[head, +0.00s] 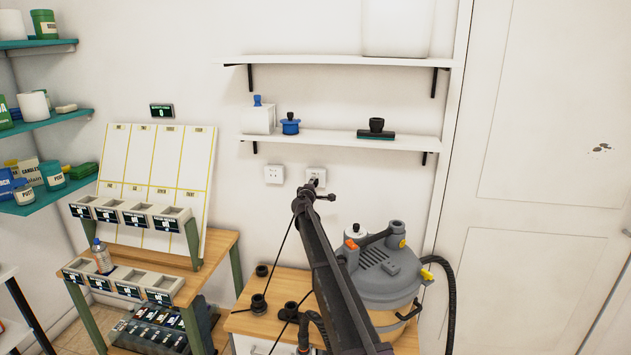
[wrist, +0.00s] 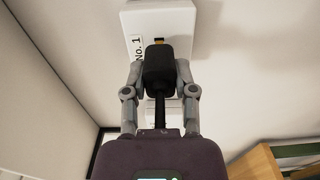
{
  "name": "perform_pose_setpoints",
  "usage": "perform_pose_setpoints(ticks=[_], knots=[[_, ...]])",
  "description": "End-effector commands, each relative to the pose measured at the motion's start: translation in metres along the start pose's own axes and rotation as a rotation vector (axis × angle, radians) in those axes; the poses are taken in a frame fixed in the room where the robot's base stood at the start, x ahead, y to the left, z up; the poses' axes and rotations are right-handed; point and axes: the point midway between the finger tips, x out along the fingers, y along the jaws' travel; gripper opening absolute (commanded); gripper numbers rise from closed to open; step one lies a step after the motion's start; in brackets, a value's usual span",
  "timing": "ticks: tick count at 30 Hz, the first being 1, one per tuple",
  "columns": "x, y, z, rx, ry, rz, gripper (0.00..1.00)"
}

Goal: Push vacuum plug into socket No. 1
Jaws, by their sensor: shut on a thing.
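My gripper (wrist: 160,78) is shut on the black vacuum plug (wrist: 159,62), with a grey finger on each side of it. The plug's cord runs back between the fingers. Just beyond the plug is the white socket plate (wrist: 183,20) labelled No. 1. A dark and yellowish spot shows on the plate right at the plug's far end. I cannot tell whether the plug touches the plate. In the head view the socket No. 1 (head: 316,175) is on the wall, partly behind my gripper (head: 314,187). The plug is not clear there.
A second socket (head: 274,174) is on the wall to the left. A shelf (head: 340,139) runs above the sockets. The grey vacuum (head: 380,270) and loose black fittings (head: 258,303) stand on the wooden cabinet below. A rack of bins (head: 130,215) is at left.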

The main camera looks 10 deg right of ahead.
Motion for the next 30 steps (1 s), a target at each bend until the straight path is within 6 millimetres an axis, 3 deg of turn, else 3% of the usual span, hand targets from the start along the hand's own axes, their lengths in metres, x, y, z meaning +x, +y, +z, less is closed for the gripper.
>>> perform_pose_setpoints(ticks=[30], knots=[[0.018,0.000,0.000,0.000,0.000,0.000,0.00]])
